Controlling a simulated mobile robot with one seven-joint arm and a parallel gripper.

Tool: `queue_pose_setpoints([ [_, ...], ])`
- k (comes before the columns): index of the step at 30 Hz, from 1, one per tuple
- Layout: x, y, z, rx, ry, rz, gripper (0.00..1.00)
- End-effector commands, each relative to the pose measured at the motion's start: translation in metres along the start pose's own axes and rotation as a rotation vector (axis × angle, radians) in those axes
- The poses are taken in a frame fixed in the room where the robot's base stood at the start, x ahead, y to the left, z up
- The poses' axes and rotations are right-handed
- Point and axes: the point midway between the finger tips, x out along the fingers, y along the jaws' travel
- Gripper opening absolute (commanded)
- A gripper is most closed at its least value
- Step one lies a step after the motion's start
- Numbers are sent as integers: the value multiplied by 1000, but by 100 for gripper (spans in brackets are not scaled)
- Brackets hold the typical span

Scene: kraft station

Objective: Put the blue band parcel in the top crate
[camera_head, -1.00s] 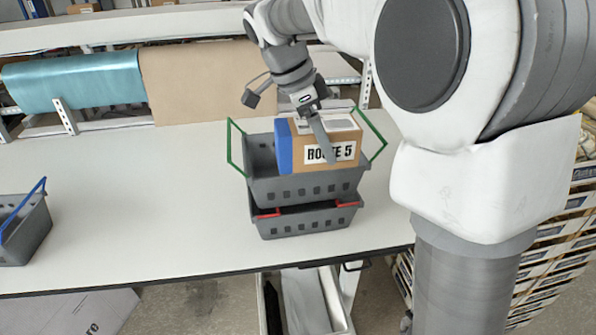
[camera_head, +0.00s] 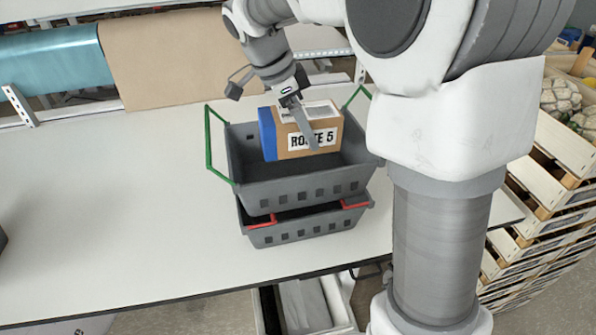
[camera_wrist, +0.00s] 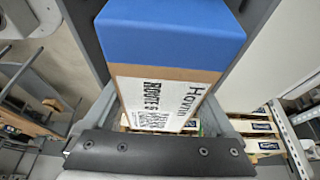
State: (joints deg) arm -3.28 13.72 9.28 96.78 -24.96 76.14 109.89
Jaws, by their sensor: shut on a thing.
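The blue band parcel (camera_head: 308,132) is a brown box with a blue end and a "ROUTE 5" label. My gripper (camera_head: 303,125) is shut on it from above. The parcel is over the opening of the top crate (camera_head: 300,188), a grey crate with green handles, with its lower part inside the rim. I cannot tell whether it touches the crate floor. The top crate is stacked on another grey crate (camera_head: 306,227) with red handles. In the wrist view the parcel's blue end (camera_wrist: 170,32) and label fill the middle; the gripper's dark bar (camera_wrist: 160,153) shows below.
A roll of brown paper (camera_head: 180,60) and a teal roll (camera_head: 55,65) are at the back. Stacked wooden crates (camera_head: 545,195) stand at the right, beyond my arm.

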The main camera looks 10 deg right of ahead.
Motion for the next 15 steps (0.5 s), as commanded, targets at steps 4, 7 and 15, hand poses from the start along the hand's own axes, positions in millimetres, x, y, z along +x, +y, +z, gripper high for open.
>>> queue_pose_setpoints([
  [4, 27, 1, 11, -2, 0, 5, 0],
  [7, 42, 1, 18, -3, -1, 3, 0],
  [15, 64, 1, 26, -1, -1, 4, 0],
])
